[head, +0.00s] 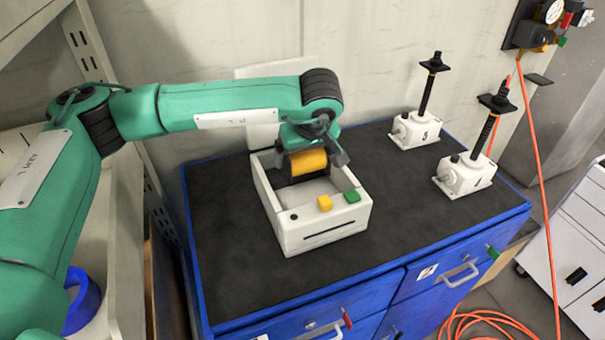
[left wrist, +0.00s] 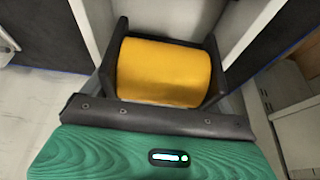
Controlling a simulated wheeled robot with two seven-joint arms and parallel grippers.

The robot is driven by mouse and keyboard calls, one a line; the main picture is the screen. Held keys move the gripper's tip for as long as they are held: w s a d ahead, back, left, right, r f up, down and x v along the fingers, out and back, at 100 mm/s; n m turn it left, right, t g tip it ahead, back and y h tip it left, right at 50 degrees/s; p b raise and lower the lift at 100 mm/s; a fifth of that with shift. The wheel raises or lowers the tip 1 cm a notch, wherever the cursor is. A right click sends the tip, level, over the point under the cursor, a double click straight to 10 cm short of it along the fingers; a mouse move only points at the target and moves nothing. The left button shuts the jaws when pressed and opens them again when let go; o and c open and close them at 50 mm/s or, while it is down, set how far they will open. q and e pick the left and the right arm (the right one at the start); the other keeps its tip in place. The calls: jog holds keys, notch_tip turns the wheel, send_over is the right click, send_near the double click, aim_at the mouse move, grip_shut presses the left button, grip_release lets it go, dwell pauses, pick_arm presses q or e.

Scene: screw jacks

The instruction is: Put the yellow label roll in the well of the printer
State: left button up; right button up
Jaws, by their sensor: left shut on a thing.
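The yellow label roll (head: 308,162) is held at the end of my left arm, over the back part of the white printer (head: 317,234). It also shows in the left wrist view (left wrist: 163,73), lying sideways between two dark fingers. My left gripper (head: 309,165) is shut on the roll, with a finger at each end. The printer's open well (head: 302,190) lies below and in front of the roll. I cannot tell whether the roll touches the well floor. My right gripper is not in view.
The printer stands on the black top of a blue cabinet (head: 225,258). Two white screw jacks, one at the back (head: 415,130) and one at the right (head: 464,174), stand on it. A shelf (head: 112,210) is at the left. The black top's front left is clear.

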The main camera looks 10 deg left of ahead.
aim_at(304, 170)
pick_arm(q)
notch_tip(304, 170, down, 3)
jog(key=shift+r+p, duration=0.1)
jog(key=shift+p, duration=0.25)
jog(key=shift+d+f, duration=0.1)
jog(key=shift+f, duration=0.25)
jog(key=shift+f+p, duration=0.3)
jog(key=shift+f, duration=0.35)
notch_tip(304, 170, down, 2)
jog(key=shift+f+p, duration=0.25)
jog(key=shift+p, duration=0.3)
jog(key=shift+f, duration=0.35)
jog(key=shift+f+b, duration=0.2)
jog(key=shift+b, duration=0.1)
jog(key=o, duration=0.9)
jog(key=shift+c, duration=0.2)
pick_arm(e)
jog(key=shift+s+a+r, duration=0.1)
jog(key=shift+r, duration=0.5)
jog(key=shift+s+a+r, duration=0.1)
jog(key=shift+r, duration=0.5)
pick_arm(q)
jog(key=shift+r, duration=0.1)
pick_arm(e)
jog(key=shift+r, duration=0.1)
